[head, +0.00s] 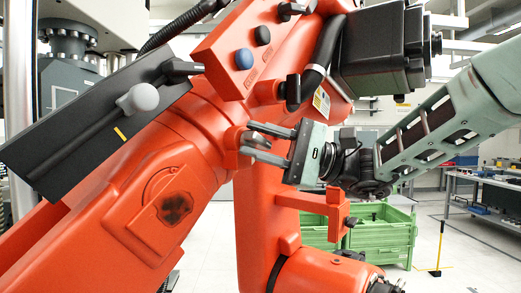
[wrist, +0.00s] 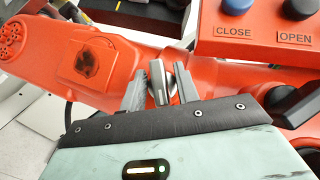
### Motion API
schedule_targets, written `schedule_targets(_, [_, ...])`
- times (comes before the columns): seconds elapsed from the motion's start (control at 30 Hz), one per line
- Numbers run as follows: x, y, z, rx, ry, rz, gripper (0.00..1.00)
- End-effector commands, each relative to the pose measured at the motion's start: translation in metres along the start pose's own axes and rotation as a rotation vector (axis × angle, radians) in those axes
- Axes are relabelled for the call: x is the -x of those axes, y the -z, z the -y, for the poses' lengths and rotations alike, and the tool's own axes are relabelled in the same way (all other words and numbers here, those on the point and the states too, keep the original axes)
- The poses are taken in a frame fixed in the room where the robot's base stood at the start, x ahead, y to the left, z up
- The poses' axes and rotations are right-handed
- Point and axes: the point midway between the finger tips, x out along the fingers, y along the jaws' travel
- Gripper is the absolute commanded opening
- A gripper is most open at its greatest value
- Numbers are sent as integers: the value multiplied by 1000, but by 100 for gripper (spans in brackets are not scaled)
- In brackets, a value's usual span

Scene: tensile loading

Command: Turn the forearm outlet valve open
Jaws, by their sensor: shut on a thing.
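The forearm outlet valve shows in the wrist view as a grey metal lever (wrist: 157,82) with a rounded metal part beside it, against the orange forearm (wrist: 110,60). My gripper (wrist: 161,76) has one finger on each side of it and is shut on it. In the head view my gripper (head: 252,141) reaches in from the right to the side of the orange forearm (head: 165,165). There the fingers hide most of the valve. The lever's exact angle to its pipe cannot be told.
An orange box with a blue button (head: 244,58) and a black button (head: 262,35) sits just above my gripper. The wrist view reads CLOSE and OPEN below them. A dark panel (head: 60,150) with a grey knob is at left. Green crates (head: 383,235) stand behind.

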Motion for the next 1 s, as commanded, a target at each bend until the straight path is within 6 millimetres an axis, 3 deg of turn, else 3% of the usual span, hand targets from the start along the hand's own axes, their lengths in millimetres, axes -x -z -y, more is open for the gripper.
schedule_targets(1.0, [0, 0, 0, 661, -658, 1, 8])
